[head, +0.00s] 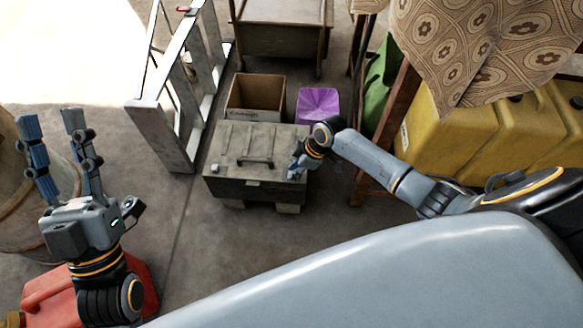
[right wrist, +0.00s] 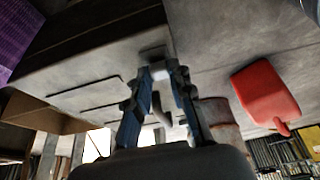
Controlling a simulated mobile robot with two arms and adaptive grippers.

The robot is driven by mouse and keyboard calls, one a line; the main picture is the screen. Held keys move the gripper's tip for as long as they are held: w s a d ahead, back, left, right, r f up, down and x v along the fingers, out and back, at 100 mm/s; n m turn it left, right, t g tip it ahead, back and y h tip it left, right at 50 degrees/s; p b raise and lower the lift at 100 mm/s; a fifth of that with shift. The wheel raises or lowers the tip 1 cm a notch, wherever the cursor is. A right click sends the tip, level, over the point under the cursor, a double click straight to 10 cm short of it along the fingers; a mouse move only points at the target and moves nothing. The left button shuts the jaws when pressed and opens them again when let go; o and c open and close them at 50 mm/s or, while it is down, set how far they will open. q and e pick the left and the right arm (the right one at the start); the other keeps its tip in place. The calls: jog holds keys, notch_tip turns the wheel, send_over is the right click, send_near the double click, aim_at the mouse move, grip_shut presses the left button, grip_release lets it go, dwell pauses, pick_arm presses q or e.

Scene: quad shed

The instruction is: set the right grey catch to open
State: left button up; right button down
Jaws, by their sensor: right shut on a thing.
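A grey chest (head: 235,185) stands on the floor on low blocks, its lid down, with a dark handle (head: 255,161) on the lid. A small light grey catch (head: 214,168) sits near its left front edge. My right gripper (head: 294,174) is at the chest's right front edge, over the place of the right catch. The right wrist view shows its fingers (right wrist: 160,73) closed on a small grey piece, the right catch (right wrist: 158,74), against the chest. The catch is mostly hidden, and I cannot tell its setting. My left gripper (head: 48,116) is open and empty, far left of the chest.
An open cardboard box (head: 256,97) and a purple bin (head: 318,105) stand behind the chest. A metal ladder (head: 160,125) is to its left, yellow containers (head: 450,130) to its right. A red canister (head: 140,285) lies below my left gripper. Floor in front is clear.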

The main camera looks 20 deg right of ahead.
jog(key=shift+s+d, duration=0.3)
jog(key=shift+d, duration=0.2)
jog(key=c, duration=1.2)
grip_release()
jog(key=shift+d, duration=0.1)
pick_arm(q)
jog(key=shift+w+d+f+g+y, duration=0.2)
jog(key=shift+w+f+g+y, duration=0.3)
jog(key=shift+w+f+g, duration=0.65)
pick_arm(e)
jog(key=shift+o, duration=0.2)
jog(key=shift+r, duration=0.1)
pick_arm(q)
jog(key=shift+f, duration=0.1)
pick_arm(e)
jog(key=v, duration=1.1)
jog(key=shift+r, duration=0.4)
